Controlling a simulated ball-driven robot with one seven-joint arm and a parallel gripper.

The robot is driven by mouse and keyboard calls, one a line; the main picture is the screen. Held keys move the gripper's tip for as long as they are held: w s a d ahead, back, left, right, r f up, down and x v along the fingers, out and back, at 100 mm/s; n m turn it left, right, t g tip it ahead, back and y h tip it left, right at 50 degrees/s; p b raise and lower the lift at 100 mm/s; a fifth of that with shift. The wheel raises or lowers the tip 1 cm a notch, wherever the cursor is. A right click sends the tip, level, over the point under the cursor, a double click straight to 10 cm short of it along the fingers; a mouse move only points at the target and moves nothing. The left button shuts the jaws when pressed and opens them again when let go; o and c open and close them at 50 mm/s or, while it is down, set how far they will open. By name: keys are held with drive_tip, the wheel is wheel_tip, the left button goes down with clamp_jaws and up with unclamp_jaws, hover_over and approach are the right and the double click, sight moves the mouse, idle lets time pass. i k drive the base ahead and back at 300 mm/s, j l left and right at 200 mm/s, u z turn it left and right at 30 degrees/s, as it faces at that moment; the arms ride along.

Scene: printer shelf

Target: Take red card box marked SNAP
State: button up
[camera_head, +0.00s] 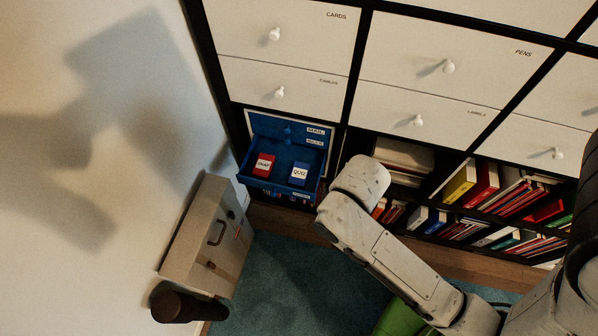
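The red card box marked SNAP (263,165) sits in the left part of an open blue drawer (255,185), low in the left column of the shelf. A blue card box marked QUIZ (299,174) sits to its right in the same drawer, a little apart from it. My arm reaches in from the lower right, and its pale rounded upper link end lies just right of the drawer in the picture. My gripper cannot be made out in this view.
Closed white drawers (430,48) with round knobs fill the shelf above. Books (480,183) stand in the lower right compartments. A beige cabinet (205,235) stands at the left wall, with a dark brown cylinder (176,306) by its front. Blue-green carpet (290,285) lies bare below the drawer.

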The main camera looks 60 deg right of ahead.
sight(264, 163)
drive_tip(key=i+j, duration=0.2)
drive_tip(key=i, duration=0.3)
drive_tip(key=i+j, duration=0.25)
drive_tip(key=i, duration=0.2)
